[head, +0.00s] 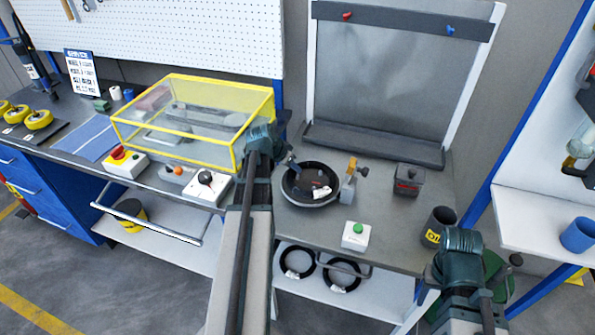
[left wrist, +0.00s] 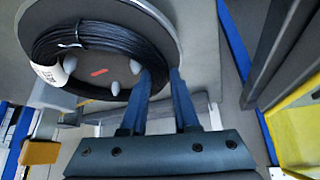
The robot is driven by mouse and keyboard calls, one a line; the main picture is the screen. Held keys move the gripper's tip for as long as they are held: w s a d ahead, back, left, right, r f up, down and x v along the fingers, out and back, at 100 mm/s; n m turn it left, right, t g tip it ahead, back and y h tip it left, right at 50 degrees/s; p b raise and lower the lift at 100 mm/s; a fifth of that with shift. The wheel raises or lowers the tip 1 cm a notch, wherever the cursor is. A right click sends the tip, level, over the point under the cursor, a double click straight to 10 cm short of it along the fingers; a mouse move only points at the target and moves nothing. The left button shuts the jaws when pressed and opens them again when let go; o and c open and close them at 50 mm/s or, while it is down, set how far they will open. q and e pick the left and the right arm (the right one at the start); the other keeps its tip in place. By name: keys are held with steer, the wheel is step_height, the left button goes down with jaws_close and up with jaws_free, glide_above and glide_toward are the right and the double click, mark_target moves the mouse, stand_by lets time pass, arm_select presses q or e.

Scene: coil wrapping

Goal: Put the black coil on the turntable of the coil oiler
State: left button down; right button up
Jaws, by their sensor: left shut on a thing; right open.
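The black coil (head: 294,192) lies in or on the round turntable of the coil oiler on the grey bench, with a white tag at its near side. In the left wrist view the coil (left wrist: 95,42) lies flat on the grey disc of the turntable (left wrist: 165,18), around several pale pegs. My left gripper (head: 290,162) is at the coil's far left edge. In the left wrist view its two blue fingers (left wrist: 162,78) are shut on the coil's rim. My right gripper (head: 462,245) is open at the bench's front right corner; its fingertips are mostly hidden.
An orange-topped post (head: 349,180) stands right beside the turntable. A green-button box (head: 355,236), a dark box (head: 409,178) and a dark cup (head: 438,226) stand on the bench. A yellow-framed clear cover (head: 190,120) is left of my arm. Black coils (head: 297,262) lie on the lower shelf.

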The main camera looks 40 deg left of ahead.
arm_select(q)
steer(key=shift+s, duration=0.1)
steer(key=shift+a, duration=0.1)
steer(key=c, duration=1.1)
jaws_free()
steer(key=shift+f, duration=0.1)
steer(key=o, duration=0.4)
steer(key=shift+o, duration=0.2)
steer(key=shift+p+v, duration=0.75)
steer(key=shift+v, duration=0.15)
steer(key=p+v, duration=0.8)
steer(key=v, duration=0.2)
steer(key=shift+r+p, duration=0.25)
steer(key=shift+p, duration=0.15)
